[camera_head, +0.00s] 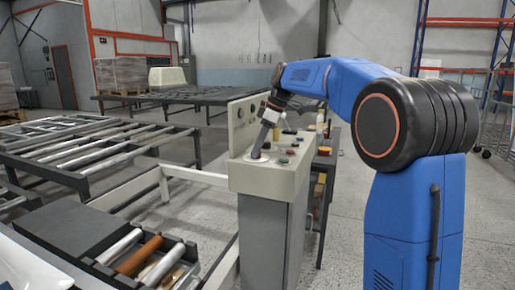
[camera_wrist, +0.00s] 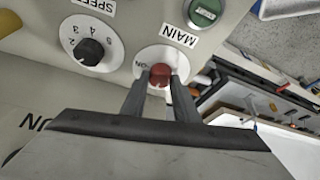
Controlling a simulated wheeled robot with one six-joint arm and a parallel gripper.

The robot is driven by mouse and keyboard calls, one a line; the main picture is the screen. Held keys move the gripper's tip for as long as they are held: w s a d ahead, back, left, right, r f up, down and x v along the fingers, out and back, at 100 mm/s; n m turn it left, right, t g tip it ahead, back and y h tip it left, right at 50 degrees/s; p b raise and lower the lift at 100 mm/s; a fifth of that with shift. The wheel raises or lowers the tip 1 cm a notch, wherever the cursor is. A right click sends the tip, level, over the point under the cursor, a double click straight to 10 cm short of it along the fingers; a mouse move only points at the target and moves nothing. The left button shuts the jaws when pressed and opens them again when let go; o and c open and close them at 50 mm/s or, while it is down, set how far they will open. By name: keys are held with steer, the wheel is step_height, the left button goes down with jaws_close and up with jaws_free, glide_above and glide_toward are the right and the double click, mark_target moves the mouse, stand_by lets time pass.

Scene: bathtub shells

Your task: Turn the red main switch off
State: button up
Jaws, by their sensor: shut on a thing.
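The red main switch (camera_wrist: 160,75) is a small red knob on a round white plate, beside a label reading "MAIN", in the wrist view. The word "ON" shows on the plate to the left of the knob. My gripper (camera_wrist: 160,88) is shut on the knob, one finger on each side. In the head view my gripper (camera_head: 259,151) reaches down to the top of the control console (camera_head: 262,183), and the switch is hidden or too small to make out there. The knob's exact turn angle is hard to tell.
A black speed dial (camera_wrist: 91,52) with numbers sits left of the switch, and a green button (camera_wrist: 204,12) sits above right. Roller conveyors (camera_head: 75,150) stand left of the console. A side table (camera_head: 326,160) with small items stands behind it at the right.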

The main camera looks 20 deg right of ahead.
steer(key=o, duration=1.1)
steer(key=shift+c, duration=0.2)
steer(key=shift+r, duration=0.1)
steer(key=v, duration=1.7)
